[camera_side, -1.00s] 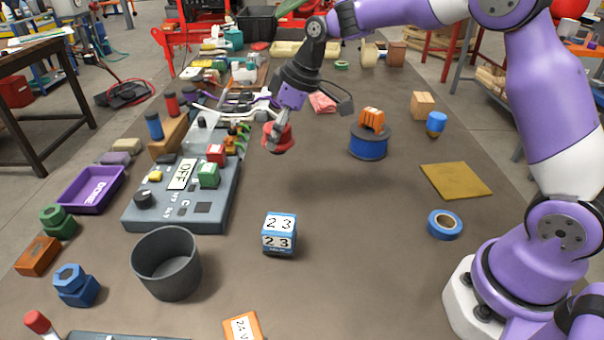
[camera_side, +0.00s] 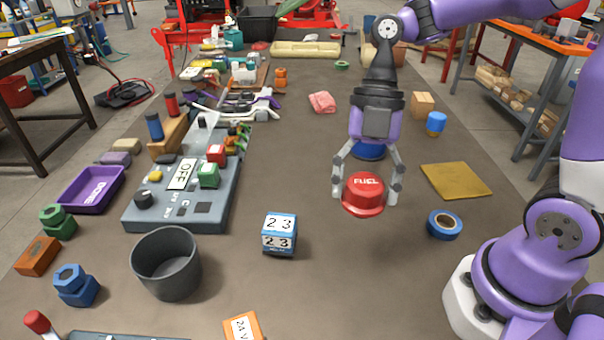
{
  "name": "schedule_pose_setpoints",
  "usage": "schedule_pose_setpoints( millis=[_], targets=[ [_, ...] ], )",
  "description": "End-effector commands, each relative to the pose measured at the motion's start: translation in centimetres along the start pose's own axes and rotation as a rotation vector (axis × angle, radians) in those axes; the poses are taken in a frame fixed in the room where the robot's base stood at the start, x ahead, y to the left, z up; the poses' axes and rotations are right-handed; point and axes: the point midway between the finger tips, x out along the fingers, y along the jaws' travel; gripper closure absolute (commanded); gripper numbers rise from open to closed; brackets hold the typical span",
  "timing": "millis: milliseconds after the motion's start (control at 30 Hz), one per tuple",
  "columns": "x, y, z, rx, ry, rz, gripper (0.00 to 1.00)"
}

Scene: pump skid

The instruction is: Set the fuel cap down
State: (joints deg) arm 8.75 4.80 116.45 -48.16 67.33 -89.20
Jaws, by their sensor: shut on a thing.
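The red fuel cap (camera_side: 363,194), with "FUEL" in white on its top, is between the fingers of my gripper (camera_side: 365,190) at the centre right. My gripper points down and is shut on the cap, one finger on each side. The cap is upright, its lettering facing up and toward the camera. It appears to be held above the brown table (camera_side: 330,270); the exact height is hard to tell.
A blue spool (camera_side: 368,151) is partly hidden behind my gripper. A yellow mat (camera_side: 456,180) and blue tape roll (camera_side: 444,225) lie to the right. A number cube (camera_side: 279,234), grey cup (camera_side: 166,263) and control box (camera_side: 190,195) stand to the left.

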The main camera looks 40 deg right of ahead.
Motion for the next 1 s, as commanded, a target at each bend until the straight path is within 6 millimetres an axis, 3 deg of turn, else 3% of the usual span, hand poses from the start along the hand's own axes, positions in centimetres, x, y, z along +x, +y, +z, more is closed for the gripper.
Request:
schedule_pose_setpoints(
  millis=[200, 400, 567, 800, 1000],
  targets=[
    [1.0, -1.0, 6.3, 0.013, 0.004, 0.0, 0.68],
    [1.6, -1.7, 10.8, 0.009, 0.002, 0.001, 0.68],
    [2.1, -1.9, 12.0, 0.005, 0.002, 0.0, 0.68],
    [5.2, -1.9, 13.3, 0.005, 0.002, 0.0, 0.68],
    [5.5, -1.9, 13.5, 0.003, -0.001, 0.001, 0.68]
  ],
)
